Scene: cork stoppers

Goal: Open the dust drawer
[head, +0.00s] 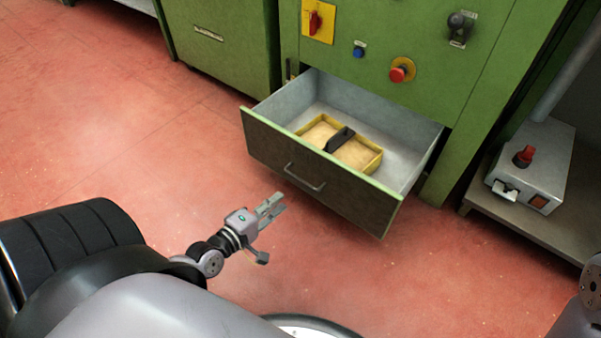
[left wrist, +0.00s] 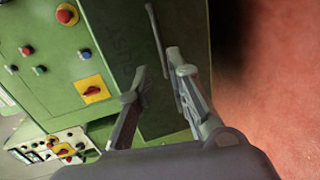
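The dust drawer (head: 320,184) is pulled well out of the green cabinet in the head view, its inside exposed. Its dark front carries a thin bar handle (head: 304,179). In the left wrist view the drawer front (left wrist: 164,118) shows dark green with faint lettering, and the handle (left wrist: 157,35) runs up just beyond the fingertips. My left gripper (head: 274,206) is in front of the drawer, just short of the handle in the head view. In the left wrist view its fingers (left wrist: 158,72) are apart with nothing gripped. My right gripper is out of view.
A yellow-edged tray (head: 378,160) with a black grip lies in the drawer. The green cabinet (head: 440,90) has a red button (head: 402,70) and switches above it. A grey control box (head: 535,165) stands on a low shelf at right. Red floor in front is clear.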

